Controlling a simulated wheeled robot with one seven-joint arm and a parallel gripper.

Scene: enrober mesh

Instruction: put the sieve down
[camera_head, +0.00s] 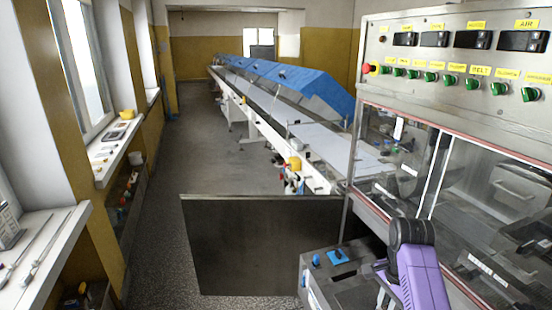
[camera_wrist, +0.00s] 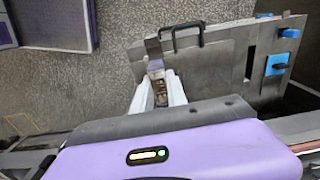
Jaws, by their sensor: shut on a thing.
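My gripper (camera_wrist: 156,90) is at the lower right of the head view, where its pale fingers (camera_head: 385,292) show beside the grey machine top. In the wrist view its white fingers are shut on a narrow metal piece with brownish marks, the sieve (camera_wrist: 155,66). Only this small part of the sieve shows clearly; its mesh cannot be made out. In the wrist view the piece overlaps the edge of a grey metal plate (camera_wrist: 215,65) with a black handle (camera_wrist: 187,28). I cannot tell whether they touch.
The machine top carries blue latches (camera_head: 340,256). A dark upright panel (camera_head: 265,245) stands left of it. The control cabinet (camera_head: 460,60) with glass doors rises on the right. A long conveyor with blue covers (camera_head: 300,80) runs back. The left aisle floor (camera_head: 160,200) is clear.

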